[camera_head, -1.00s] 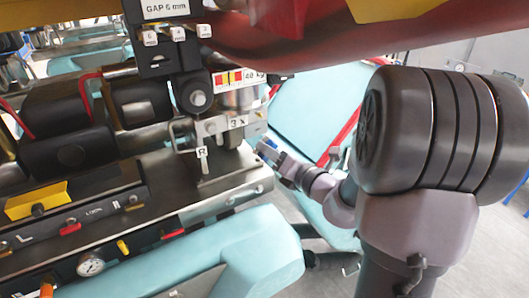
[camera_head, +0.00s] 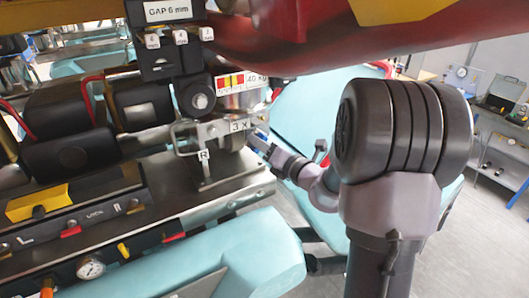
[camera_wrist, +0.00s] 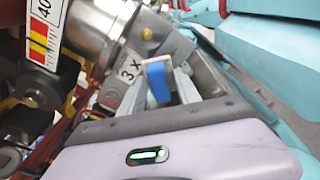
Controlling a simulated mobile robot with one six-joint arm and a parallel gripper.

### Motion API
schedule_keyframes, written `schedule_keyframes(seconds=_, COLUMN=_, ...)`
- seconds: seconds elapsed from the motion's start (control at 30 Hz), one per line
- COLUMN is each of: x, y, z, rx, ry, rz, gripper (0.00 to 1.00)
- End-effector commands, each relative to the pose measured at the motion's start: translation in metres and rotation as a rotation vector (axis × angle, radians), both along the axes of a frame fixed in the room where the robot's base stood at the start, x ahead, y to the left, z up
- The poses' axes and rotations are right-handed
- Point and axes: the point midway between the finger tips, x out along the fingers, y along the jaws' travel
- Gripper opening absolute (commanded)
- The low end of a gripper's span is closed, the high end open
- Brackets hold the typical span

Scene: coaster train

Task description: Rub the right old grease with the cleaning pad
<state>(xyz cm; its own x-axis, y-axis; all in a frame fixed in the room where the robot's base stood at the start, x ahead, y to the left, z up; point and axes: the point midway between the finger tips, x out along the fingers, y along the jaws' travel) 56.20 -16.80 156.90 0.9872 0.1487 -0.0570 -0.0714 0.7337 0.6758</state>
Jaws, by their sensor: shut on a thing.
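In the wrist view, a small blue and white block, which looks like the cleaning pad (camera_wrist: 158,81), sits at the tip of my gripper (camera_wrist: 170,86). My gripper is shut on it. The pad is close to the metal bracket marked "3 X" (camera_wrist: 128,70); I cannot tell whether it touches anything. In the head view, my gripper (camera_head: 258,144) reaches in from the right beside the same bracket, and the pad is hidden or too small to make out. I cannot make out the old grease in either view.
A metal cylinder (camera_wrist: 94,27) and a "40" gauge label (camera_wrist: 45,30) are close beside my gripper. An R-marked metal handle (camera_head: 203,157) stands left of it. A dark red beam (camera_head: 300,45) passes overhead. Teal padded panels (camera_head: 235,255) lie below and behind.

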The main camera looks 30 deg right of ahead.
Motion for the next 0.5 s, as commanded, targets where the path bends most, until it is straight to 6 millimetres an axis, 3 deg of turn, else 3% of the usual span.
schedule_keyframes(seconds=0.5, x=0.0062, y=0.0002, z=0.0013, rx=0.000, ry=-0.001, rz=0.000, gripper=0.00)
